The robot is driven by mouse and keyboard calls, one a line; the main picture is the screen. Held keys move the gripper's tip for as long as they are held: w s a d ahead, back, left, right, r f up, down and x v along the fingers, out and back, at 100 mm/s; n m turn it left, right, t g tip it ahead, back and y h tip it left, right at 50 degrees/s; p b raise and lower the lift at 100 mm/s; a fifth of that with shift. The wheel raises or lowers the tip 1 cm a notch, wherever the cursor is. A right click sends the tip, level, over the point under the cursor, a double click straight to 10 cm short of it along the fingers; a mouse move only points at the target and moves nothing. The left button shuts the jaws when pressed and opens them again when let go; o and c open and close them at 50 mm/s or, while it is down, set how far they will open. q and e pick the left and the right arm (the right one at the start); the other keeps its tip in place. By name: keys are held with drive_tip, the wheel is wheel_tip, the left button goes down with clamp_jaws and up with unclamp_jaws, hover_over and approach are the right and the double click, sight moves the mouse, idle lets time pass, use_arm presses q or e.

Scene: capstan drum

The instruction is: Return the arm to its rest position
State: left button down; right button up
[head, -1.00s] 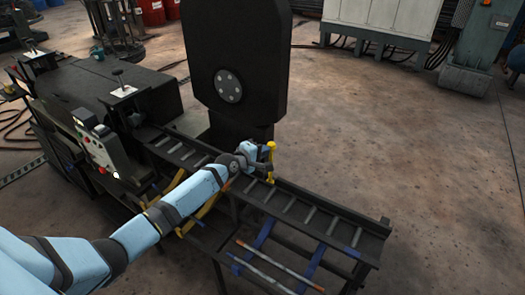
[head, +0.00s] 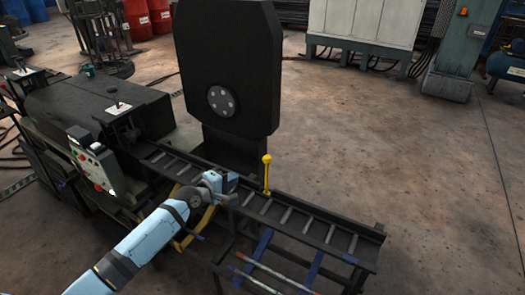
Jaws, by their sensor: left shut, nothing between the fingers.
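My left arm comes in from the lower left in the head view. Its gripper (head: 229,198) is shut and empty, just above the near side of the roller conveyor (head: 321,230). A yellow lever (head: 266,172) with a round knob stands upright at the conveyor's far side, to the right of my gripper and apart from it. My right gripper is not in view.
A large black machine with an upright housing (head: 228,60) stands behind the conveyor. A control panel (head: 92,166) with buttons is at the left. Grey cabinets (head: 360,30) stand at the back. The concrete floor (head: 430,160) at the right is clear.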

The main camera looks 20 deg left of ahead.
use_arm(q)
drive_tip(key=s+d+f+m+g+p, duration=0.1)
drive_tip(key=s+d+f+m+p, duration=0.1)
drive_tip(key=s+d+m, duration=0.4)
drive_tip(key=s+d+f+m+g+p, duration=0.1)
drive_tip(key=s+d+m, duration=0.4)
drive_tip(key=s, duration=0.9)
drive_tip(key=s+d+f+m+g+y+p, duration=0.1)
drive_tip(key=s+d+f+m+p, duration=0.2)
drive_tip(key=s+d+m, duration=0.3)
drive_tip(key=s+m+p, duration=0.1)
drive_tip(key=s, duration=0.3)
drive_tip(key=shift+s+d+g, duration=0.3)
drive_tip(key=shift+s+g, duration=0.05)
drive_tip(key=shift+g, duration=0.05)
drive_tip(key=shift+f, duration=0.1)
